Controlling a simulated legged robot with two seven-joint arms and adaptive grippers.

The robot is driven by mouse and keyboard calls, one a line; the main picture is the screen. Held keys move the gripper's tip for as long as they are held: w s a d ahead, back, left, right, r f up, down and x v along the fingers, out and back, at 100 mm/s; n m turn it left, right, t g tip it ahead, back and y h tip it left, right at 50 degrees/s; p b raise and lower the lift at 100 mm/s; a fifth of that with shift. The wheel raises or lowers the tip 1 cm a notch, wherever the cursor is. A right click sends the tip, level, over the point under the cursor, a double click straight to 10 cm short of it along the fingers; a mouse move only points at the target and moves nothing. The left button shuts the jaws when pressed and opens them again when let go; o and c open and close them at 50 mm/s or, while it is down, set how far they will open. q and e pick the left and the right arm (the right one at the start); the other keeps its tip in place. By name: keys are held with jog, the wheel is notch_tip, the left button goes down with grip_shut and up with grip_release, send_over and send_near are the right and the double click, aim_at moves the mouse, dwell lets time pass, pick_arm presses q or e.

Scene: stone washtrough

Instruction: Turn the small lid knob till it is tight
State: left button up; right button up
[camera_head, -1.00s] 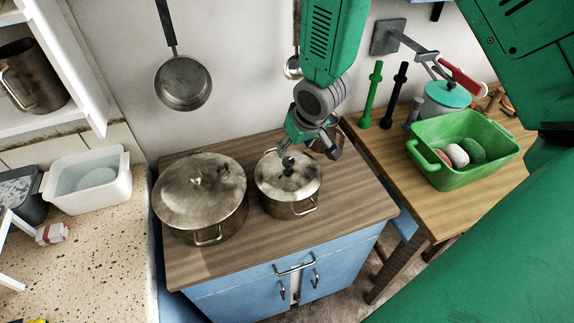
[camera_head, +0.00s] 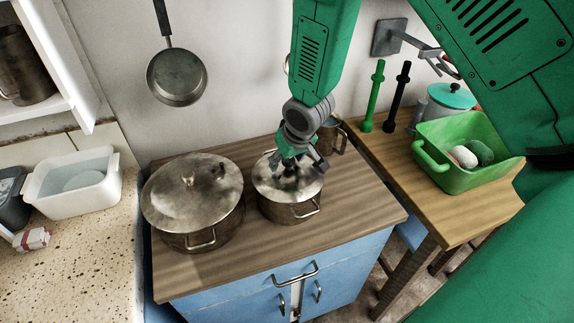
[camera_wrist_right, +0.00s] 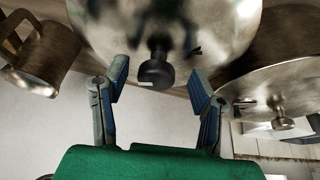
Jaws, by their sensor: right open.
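The smaller steel pot (camera_head: 290,212) stands on the wooden counter top with its lid (camera_head: 261,184) on. In the right wrist view, the lid (camera_wrist_right: 225,30) fills the top, and its small black knob (camera_wrist_right: 157,72) has a pale mark. My right gripper (camera_head: 292,170) is over this lid in the head view. In the right wrist view, the open fingers of the right gripper (camera_wrist_right: 158,100) stand to either side of the knob, apart from it. The gripper hides the knob in the head view. My left gripper is not in view.
A larger lidded pot (camera_head: 195,200) stands close on the left, and a metal mug (camera_head: 331,137) stands behind. A green basin (camera_head: 462,178) is on the table at right. A pan (camera_head: 176,78) hangs on the wall. The counter front (camera_head: 345,215) is clear.

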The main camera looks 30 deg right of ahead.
jog(key=shift+a, duration=0.1)
jog(key=shift+d, duration=0.25)
jog(key=n+y+p, duration=0.1)
jog(key=n+p, duration=0.1)
jog(key=n+y+p, duration=0.1)
jog(key=n+p, duration=0.1)
jog(key=n+y+p, duration=0.1)
jog(key=n+p, duration=0.2)
jog(key=shift+d+r+g, duration=0.15)
jog(key=shift+d+g, duration=0.1)
jog(key=shift+g, duration=0.15)
jog(key=shift+n, duration=0.5)
jog(key=shift+a+f, duration=0.1)
jog(key=shift+f, duration=0.15)
